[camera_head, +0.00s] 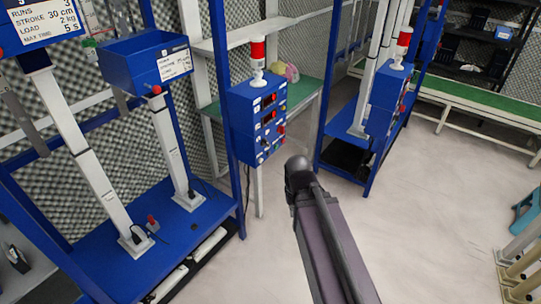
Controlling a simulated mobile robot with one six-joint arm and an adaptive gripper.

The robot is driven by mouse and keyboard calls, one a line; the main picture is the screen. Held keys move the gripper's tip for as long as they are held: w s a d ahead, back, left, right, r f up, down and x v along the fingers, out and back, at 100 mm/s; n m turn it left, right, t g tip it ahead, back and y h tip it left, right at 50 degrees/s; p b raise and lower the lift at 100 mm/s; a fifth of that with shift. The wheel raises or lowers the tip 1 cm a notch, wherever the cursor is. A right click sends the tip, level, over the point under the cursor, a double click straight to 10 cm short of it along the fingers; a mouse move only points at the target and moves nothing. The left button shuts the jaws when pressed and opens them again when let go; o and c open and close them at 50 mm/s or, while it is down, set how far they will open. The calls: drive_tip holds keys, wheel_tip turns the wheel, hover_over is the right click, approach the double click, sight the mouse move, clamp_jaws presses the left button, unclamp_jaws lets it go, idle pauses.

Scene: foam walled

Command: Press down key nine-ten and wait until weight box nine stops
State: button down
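A blue box (146,62) with a white label sits on a white post at the left. Its label is too small to read for a number. Another blue box (38,22), cut off at the top left, carries a sign with "RUNS 3", "STROKE 30 cm" and "LOAD 2 kg". A blue control box (256,118) with small displays, red buttons and a red-and-white lamp stands in the middle. I cannot tell which part is key nine-ten. My dark arm (330,240) rises from the bottom, its rounded joint right of and below the control box. My gripper's fingers are not visible.
A blue rig base (150,250) fills the lower left. A second blue control box (388,95) stands on a rig at the right. A green-topped bench (285,98) is behind, and a green conveyor (475,105) at the back right. The pale floor (430,220) at right is mostly clear.

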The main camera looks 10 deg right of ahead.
sight(269, 154)
idle(0.8)
drive_tip(key=shift+d+f, duration=0.1)
drive_tip(key=w+d+f+m+t+b, duration=0.2)
drive_tip(key=w+f+t+b, duration=0.3)
drive_tip(key=w+b, duration=0.7)
drive_tip(key=w+d+f+m+t+b, duration=0.3)
drive_tip(key=w+f+t+b, duration=0.2)
drive_tip(key=w+t+b, duration=0.3)
drive_tip(key=w+d+f+m+t+b, duration=0.2)
drive_tip(key=w+f+t+b, duration=0.3)
drive_tip(key=w+b, duration=1.1)
drive_tip(key=shift+w+d+f+t+b, duration=0.2)
drive_tip(key=shift+w+d+t+b, duration=0.2)
drive_tip(key=shift+w+t, duration=0.35)
drive_tip(key=shift+a, duration=0.15)
drive_tip(key=w+a, duration=0.6)
